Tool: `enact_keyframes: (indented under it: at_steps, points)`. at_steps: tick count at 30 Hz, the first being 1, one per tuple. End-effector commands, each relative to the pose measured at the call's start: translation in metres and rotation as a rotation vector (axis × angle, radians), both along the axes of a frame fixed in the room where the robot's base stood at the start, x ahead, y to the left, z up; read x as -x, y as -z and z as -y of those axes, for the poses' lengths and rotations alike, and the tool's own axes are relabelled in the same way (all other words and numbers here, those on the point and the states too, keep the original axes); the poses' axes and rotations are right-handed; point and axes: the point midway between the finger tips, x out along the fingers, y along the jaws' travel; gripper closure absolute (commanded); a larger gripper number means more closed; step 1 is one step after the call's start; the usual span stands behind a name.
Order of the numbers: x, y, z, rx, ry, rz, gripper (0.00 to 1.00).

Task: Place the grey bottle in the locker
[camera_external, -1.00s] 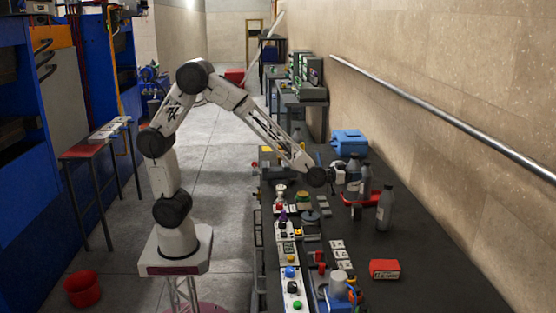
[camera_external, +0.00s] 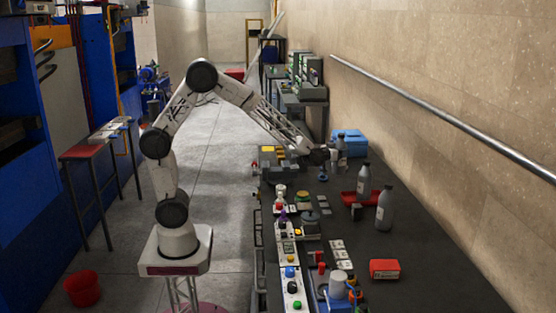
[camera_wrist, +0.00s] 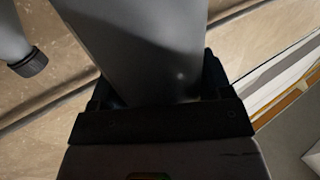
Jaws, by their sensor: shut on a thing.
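My gripper (camera_external: 334,157) is shut on a grey bottle (camera_external: 341,147) and holds it above the far part of the dark bench, in front of the blue box. In the wrist view the bottle's grey body (camera_wrist: 140,50) fills the space between the dark jaws (camera_wrist: 155,95); its ends are out of view. A second grey bottle (camera_external: 364,184) stands by a red tray, and a third grey bottle (camera_external: 384,211) stands nearer the camera. A grey bottle with a black cap (camera_wrist: 30,63) shows at the left of the wrist view. I cannot make out the locker.
A blue box (camera_external: 350,137) lies at the far bench end by the wall. The red tray (camera_external: 348,197) and a red box (camera_external: 384,269) lie on the bench (camera_external: 425,270). Button panels (camera_external: 290,275) line its left edge. A metal rail (camera_external: 440,118) runs along the wall.

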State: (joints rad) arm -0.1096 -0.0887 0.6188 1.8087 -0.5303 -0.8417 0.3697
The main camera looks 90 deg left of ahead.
Motion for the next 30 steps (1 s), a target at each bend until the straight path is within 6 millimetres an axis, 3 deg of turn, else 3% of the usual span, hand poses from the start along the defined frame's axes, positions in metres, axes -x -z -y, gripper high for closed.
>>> enact_keyframes:
  at_steps: [6,15,22,30]
  points:
    - [0.009,-0.002,-0.057,-0.001,-0.075,0.002,0.73]
    - [0.02,0.0,-0.104,-0.002,-0.137,0.001,0.73]
    - [0.019,0.037,-0.101,-0.002,-0.133,0.0,0.73]
    - [0.019,0.049,-0.1,-0.001,-0.132,0.002,0.73]
